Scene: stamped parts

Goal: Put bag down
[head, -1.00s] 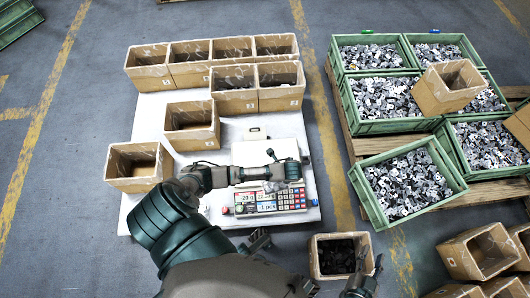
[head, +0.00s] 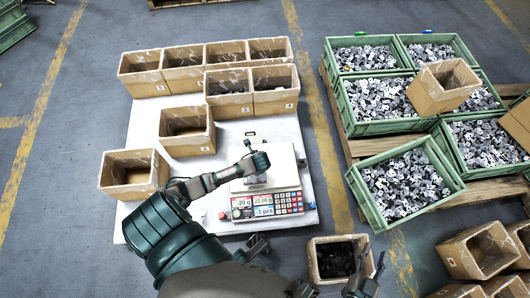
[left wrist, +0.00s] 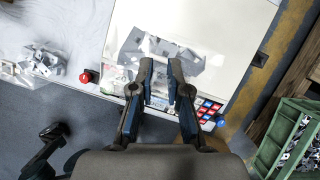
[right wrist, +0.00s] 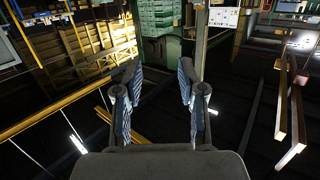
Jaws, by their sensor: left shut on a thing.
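A clear plastic bag of grey metal parts (left wrist: 165,55) is on or just above the pale plate of the counting scale (head: 265,165); the contact is hard to tell. It also shows small in the head view (head: 254,181). My left gripper (left wrist: 161,75) is shut on the bag's near end, and the fingers partly hide it. In the head view the left gripper (head: 257,163) is over the scale plate. My right gripper (head: 372,276) is at the bottom of the head view, beside a cardboard box of dark contents. Its fingers stand apart and empty in the right wrist view (right wrist: 160,78).
The white surface (head: 150,115) holds the scale and several open cardboard boxes (head: 185,132). Another clear bag of parts (left wrist: 42,62) lies left of the scale. Green crates of metal parts (head: 400,185) stand at right. The box with dark contents (head: 313,262) stands in front of the scale.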

